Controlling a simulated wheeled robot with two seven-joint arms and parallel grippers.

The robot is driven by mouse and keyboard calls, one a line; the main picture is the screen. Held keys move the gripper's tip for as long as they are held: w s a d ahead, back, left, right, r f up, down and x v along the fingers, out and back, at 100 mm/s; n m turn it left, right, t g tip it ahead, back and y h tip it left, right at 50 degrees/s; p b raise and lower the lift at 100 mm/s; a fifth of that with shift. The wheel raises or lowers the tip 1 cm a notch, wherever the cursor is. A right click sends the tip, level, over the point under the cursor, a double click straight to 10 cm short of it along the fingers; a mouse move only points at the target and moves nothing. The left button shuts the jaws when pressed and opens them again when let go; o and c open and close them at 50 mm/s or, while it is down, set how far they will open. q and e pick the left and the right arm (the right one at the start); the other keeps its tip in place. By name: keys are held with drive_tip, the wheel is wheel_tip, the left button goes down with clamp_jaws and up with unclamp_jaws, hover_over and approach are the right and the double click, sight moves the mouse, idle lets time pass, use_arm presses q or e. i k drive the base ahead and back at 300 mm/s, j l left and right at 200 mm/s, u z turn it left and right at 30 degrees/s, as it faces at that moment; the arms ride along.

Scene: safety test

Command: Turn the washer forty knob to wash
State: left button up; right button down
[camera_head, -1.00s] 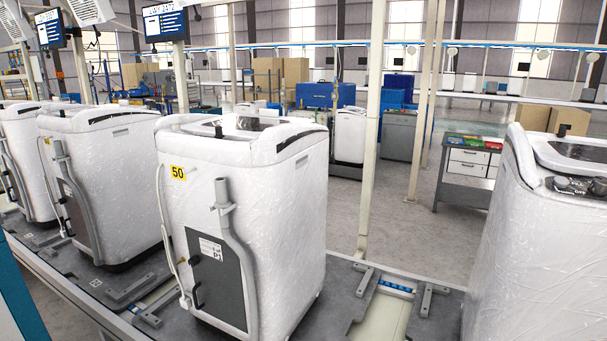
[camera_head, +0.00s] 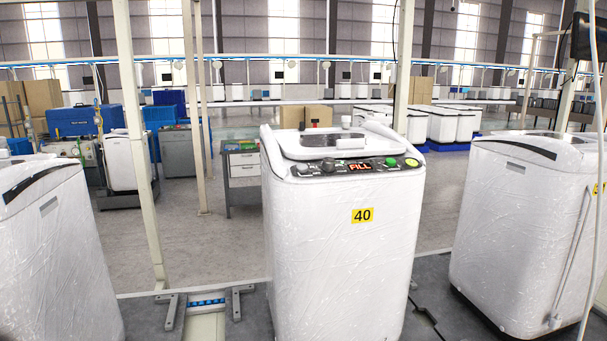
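A white plastic-wrapped washer (camera_head: 340,255) with a yellow label reading 40 stands upright in the middle of the head view, front towards me. Its sloping control panel (camera_head: 325,168) shows a lit red display (camera_head: 360,167) reading FILL. Which setting any knob points to is too small to tell. Neither of my grippers is in view.
Another wrapped washer (camera_head: 55,255) stands at the left edge and one more (camera_head: 525,215) at the right, with gaps either side of washer 40. Thin posts (camera_head: 140,150) rise behind the line. A drawer cabinet (camera_head: 243,165) stands behind on open floor.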

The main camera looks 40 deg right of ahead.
sight(329, 163)
drive_tip(key=z, duration=1.3)
